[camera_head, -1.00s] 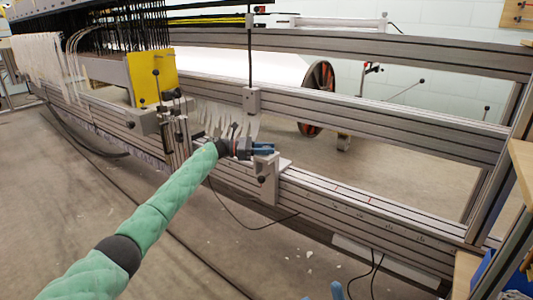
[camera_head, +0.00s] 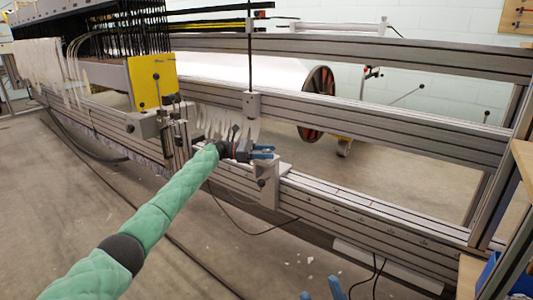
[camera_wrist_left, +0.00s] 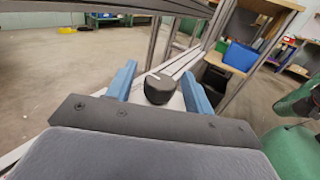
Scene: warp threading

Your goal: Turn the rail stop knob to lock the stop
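The rail stop is a pale grey block (camera_head: 268,186) on the slotted metal rail, in the middle of the head view. Its black knob (camera_wrist_left: 158,88), round with a white mark on top, shows in the left wrist view. My left gripper (camera_head: 263,152) is at the top of the stop. In the left wrist view its blue fingers (camera_wrist_left: 160,85) are open, one on each side of the knob, with gaps visible. The head view does not clearly show the knob between the fingers. Two blue fingertips of my right gripper (camera_head: 321,290) show apart at the bottom edge, empty.
The rail (camera_head: 370,208) runs on to the right, clear of objects. A yellow plate (camera_head: 152,80) and a clamp assembly stand left of the stop. A row of pale strips (camera_head: 215,122) lies close behind my left gripper. Cables hang below the rail.

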